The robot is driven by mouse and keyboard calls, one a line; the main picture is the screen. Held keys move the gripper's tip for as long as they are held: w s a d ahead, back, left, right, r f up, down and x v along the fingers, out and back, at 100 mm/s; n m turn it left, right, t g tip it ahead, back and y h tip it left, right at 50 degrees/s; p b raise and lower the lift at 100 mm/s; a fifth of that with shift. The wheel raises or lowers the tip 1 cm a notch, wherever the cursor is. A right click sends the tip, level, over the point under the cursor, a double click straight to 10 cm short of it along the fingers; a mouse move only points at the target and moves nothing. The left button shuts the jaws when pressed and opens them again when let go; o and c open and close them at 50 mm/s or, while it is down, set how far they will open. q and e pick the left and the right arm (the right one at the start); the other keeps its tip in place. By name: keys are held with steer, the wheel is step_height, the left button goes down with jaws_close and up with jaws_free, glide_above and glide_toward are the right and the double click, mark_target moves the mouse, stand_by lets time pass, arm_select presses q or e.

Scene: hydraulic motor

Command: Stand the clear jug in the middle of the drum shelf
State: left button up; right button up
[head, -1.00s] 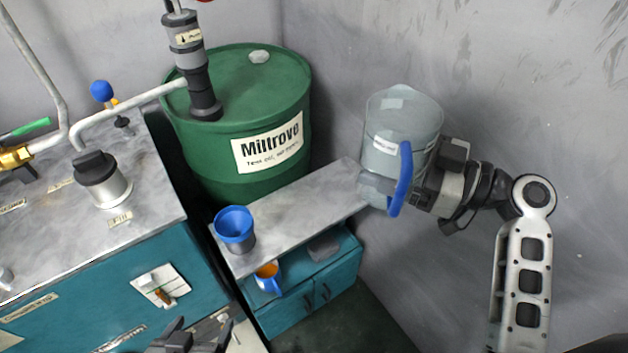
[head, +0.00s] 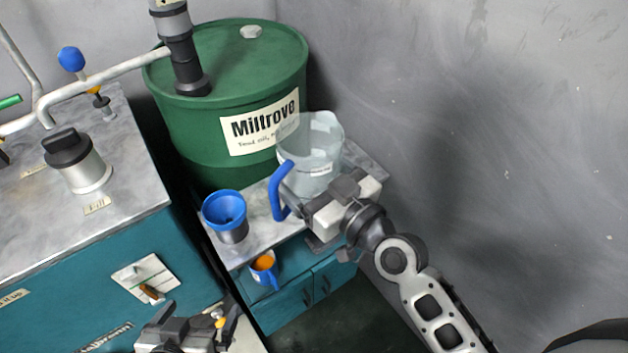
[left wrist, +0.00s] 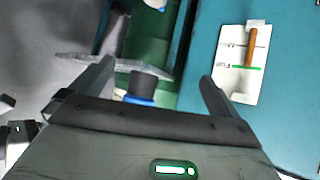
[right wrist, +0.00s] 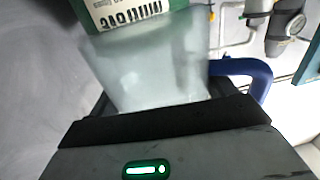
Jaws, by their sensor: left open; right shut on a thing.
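The clear jug (head: 314,150) with a blue handle (head: 279,190) is upright over the right part of the grey drum shelf (head: 262,232), in front of the green drum. My right gripper (head: 318,205) is shut on the jug from the front right. The jug also fills the middle of the right wrist view (right wrist: 150,65). Whether its base touches the shelf is hard to tell. My left gripper (head: 190,322) is open and empty at the bottom of the head view, apart from the shelf; its fingers also show in the left wrist view (left wrist: 155,85).
A blue funnel (head: 224,210) in a grey cup stands on the shelf's left part. The green drum (head: 205,130) stands behind the shelf, the teal cabinet (head: 70,275) to the left, a grey wall (head: 500,130) to the right.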

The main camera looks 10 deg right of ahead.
steer(key=w+f, duration=0.1)
steer(key=w, duration=0.1)
steer(key=w+d+f+b, duration=0.1)
steer(key=w, duration=0.2)
steer(key=w+d+f+b, duration=0.1)
steer(key=w, duration=0.1)
steer(key=shift+w+f, duration=0.4)
steer(key=w+f+b, duration=0.1)
steer(key=f+b, duration=0.1)
steer(key=w+d+f+b, duration=0.1)
steer(key=w+f+b, duration=0.1)
steer(key=f+b, duration=0.1)
steer(key=w+f+b, duration=0.2)
steer(key=f, duration=0.1)
steer(key=shift+w+d+f, duration=0.2)
steer(key=shift+d+f, duration=0.05)
steer(key=shift+d, duration=0.05)
steer(key=shift+f, duration=0.25)
arm_select(q)
steer(key=f, duration=0.1)
steer(key=d+f, duration=0.1)
steer(key=f+t+h, duration=0.1)
steer(key=shift+w+d+f+n, duration=0.15)
steer(key=shift+w+n, duration=0.25)
steer(key=shift+f, duration=0.1)
